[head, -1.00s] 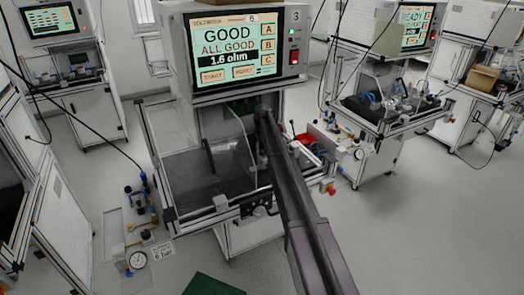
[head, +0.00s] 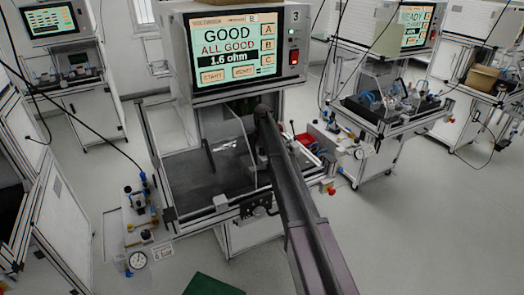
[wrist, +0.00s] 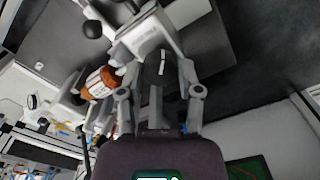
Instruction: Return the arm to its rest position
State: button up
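My gripper (wrist: 160,80) shows at the middle of the wrist view, its two fingers spread apart. A dark piece with a pale stripe shows between them; I cannot tell whether they touch it. A copper-orange stator (wrist: 100,82) with a white label lies left of the fingers, apart from them, beside grey fixture parts (wrist: 150,36). In the head view my arm reaches into the test station under the tester (head: 238,45), whose screen reads "GOOD, ALL GOOD, 1.6 ohm". The arm hides my gripper and the stator there.
The station's dark bed (head: 190,180) is bare at left. A clear panel (head: 243,135) stands close to the arm. Other stations stand on both sides, with open floor at lower right.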

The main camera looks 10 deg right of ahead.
jog(key=o, duration=0.5)
jog(key=shift+c, duration=0.2)
jog(key=shift+r, duration=0.1)
